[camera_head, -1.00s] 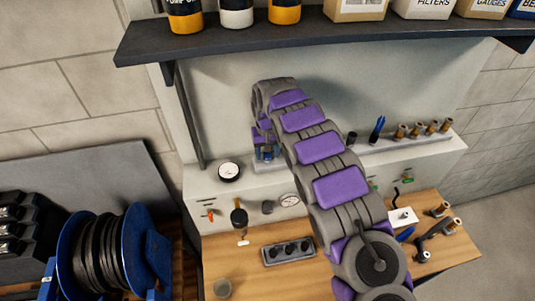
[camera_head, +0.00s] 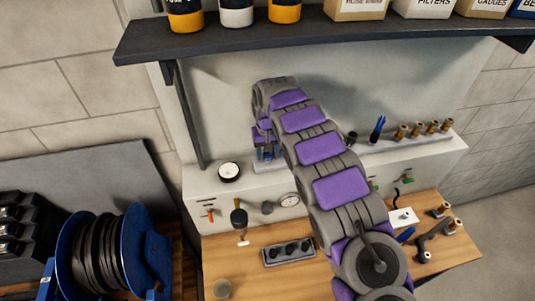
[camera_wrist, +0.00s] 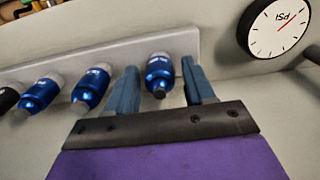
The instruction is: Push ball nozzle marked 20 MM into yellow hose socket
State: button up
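My gripper (camera_wrist: 161,68) is open in the wrist view, its two blue-grey fingers on either side of a blue nozzle (camera_wrist: 160,72). Gaps show between the nozzle and both fingers. The nozzle sits at a pale rack strip (camera_wrist: 115,62). Two more blue nozzles, a middle one (camera_wrist: 91,88) and a left one (camera_wrist: 41,95), sit along the strip to the left. Their small white markings are too blurred to read, so I cannot tell which is 20 MM. In the head view my gripper (camera_head: 266,152) is small at the back ledge. I cannot make out a yellow hose socket.
A dial gauge (camera_wrist: 279,26) is right of the rack in the wrist view. In the head view, a dark shelf (camera_head: 330,38) hangs above my arm. Brass fittings (camera_head: 416,130) stand on the right ledge. A blue hose reel (camera_head: 133,250) is at lower left.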

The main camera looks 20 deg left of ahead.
grip_shut()
jog(key=shift+r, duration=0.1)
dwell(0.4)
jog(key=shift+r+p, duration=0.45)
jog(key=shift+r, duration=2.5)
